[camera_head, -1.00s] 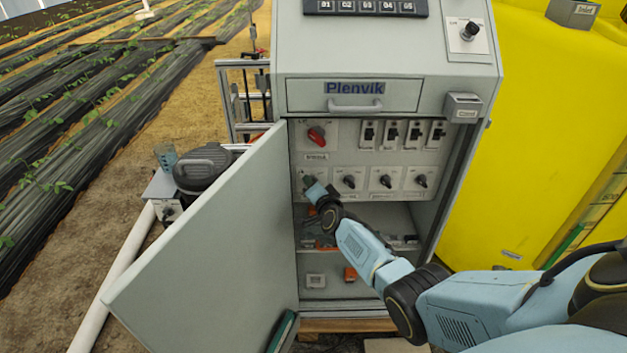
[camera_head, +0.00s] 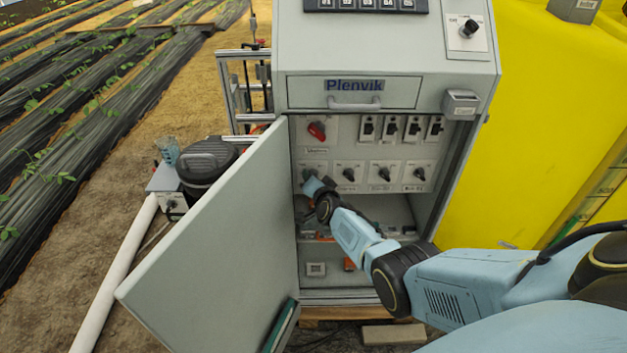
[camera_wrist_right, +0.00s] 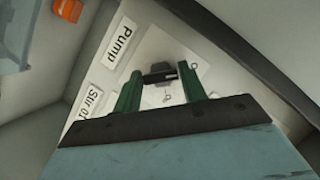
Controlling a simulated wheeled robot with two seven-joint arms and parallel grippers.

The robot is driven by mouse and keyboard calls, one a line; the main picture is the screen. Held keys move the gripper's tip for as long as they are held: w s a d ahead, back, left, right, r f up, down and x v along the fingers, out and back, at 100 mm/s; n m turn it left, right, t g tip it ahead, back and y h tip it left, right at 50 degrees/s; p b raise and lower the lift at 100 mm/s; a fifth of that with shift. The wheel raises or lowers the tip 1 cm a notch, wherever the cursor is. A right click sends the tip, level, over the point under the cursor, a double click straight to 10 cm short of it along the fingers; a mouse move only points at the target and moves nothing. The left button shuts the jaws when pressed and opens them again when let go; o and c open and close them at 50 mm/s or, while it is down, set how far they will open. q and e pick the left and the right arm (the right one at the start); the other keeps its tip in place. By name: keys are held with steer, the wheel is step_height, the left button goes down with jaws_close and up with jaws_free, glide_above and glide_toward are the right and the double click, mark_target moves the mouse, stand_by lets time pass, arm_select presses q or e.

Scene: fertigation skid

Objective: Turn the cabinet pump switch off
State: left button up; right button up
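The grey cabinet (camera_head: 300,96) stands with its door (camera_head: 215,235) swung open to the left. Inside is a lower row of black rotary switches; my right gripper (camera_head: 313,184) is at the leftmost one and partly hides it. In the right wrist view, a black switch knob (camera_wrist_right: 160,74) sits beside a "Pump" label (camera_wrist_right: 119,43). The green fingers of my right gripper (camera_wrist_right: 162,78) stand apart on either side of this knob. The knob lies crosswise between the fingertips; I cannot tell whether they touch it. My left gripper is not in view.
A red rotary switch (camera_head: 317,131) and several black breakers (camera_head: 391,128) sit above the row. Another labelled switch, "Stir 01" (camera_wrist_right: 90,100), is near the gripper. A yellow tank (camera_head: 545,130) stands right of the cabinet. The open door borders my right gripper's left side.

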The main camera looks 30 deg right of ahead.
steer(key=o, duration=0.3)
steer(key=shift+p+v, duration=3.9)
steer(key=shift+v, duration=2.85)
steer(key=shift+f, duration=0.1)
